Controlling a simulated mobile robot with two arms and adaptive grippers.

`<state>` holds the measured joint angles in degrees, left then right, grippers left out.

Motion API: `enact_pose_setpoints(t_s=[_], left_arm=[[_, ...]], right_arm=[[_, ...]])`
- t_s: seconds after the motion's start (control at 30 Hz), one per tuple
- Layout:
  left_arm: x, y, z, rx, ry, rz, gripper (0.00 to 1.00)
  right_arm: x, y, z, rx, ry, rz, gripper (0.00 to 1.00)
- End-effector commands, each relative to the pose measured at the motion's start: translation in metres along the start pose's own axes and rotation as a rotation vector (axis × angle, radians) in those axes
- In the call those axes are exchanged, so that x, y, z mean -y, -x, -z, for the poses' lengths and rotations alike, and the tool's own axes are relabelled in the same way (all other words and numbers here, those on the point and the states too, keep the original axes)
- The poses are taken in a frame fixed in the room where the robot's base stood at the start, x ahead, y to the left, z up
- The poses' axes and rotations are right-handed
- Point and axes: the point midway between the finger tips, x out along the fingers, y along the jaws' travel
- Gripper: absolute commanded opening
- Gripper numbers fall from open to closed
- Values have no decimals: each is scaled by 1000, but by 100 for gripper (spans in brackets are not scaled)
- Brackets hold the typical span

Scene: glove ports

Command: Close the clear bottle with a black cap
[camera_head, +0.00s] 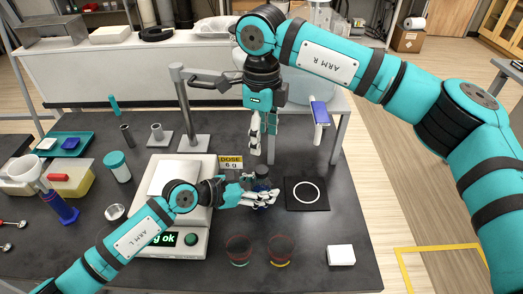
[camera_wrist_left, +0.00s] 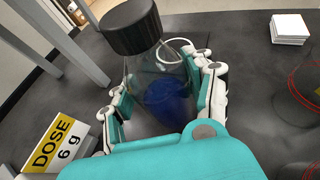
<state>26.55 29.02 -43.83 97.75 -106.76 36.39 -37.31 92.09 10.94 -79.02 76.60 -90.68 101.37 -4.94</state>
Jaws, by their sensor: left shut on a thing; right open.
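The clear bottle (camera_wrist_left: 160,88) holds blue contents and stands between the fingers of my left gripper (camera_wrist_left: 163,95). A black cap (camera_wrist_left: 131,26) sits at the top of the bottle in the left wrist view; I cannot tell whether it is tightened. In the head view the cap (camera_head: 262,171) shows dark above my left gripper (camera_head: 262,196), which is shut on the bottle and hides much of it. My right gripper (camera_head: 263,140) points down above and behind the bottle, open and empty, apart from the cap.
A black mat with a white ring (camera_head: 293,207) lies right of the bottle. Two red-rimmed glasses (camera_head: 238,248) and a white block (camera_head: 341,256) are in front. The balance (camera_head: 165,225) and dose card (camera_head: 231,162) are left. A metal stand (camera_head: 185,105) rises behind.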

Motion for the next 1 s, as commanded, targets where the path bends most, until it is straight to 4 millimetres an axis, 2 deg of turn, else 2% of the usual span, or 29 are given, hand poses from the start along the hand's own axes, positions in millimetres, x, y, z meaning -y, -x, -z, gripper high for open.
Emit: enact_pose_setpoints(t_s=[0.1,0.2,0.47,0.5,0.7,1.0], left_arm=[[0,0,-1,2,-1,-1,0],[0,0,-1,2,-1,-1,0],[0,0,-1,2,-1,-1,0],[0,0,-1,2,-1,-1,56],[0,0,-1,2,0,0,81],[0,2,0,0,0,0,81]], right_arm=[[0,13,0,1,-1,1,56],[0,18,0,0,0,0,56],[0,20,0,0,0,0,56],[0,19,0,0,0,0,56],[0,19,0,0,0,0,56],[0,19,0,0,0,0,56]])
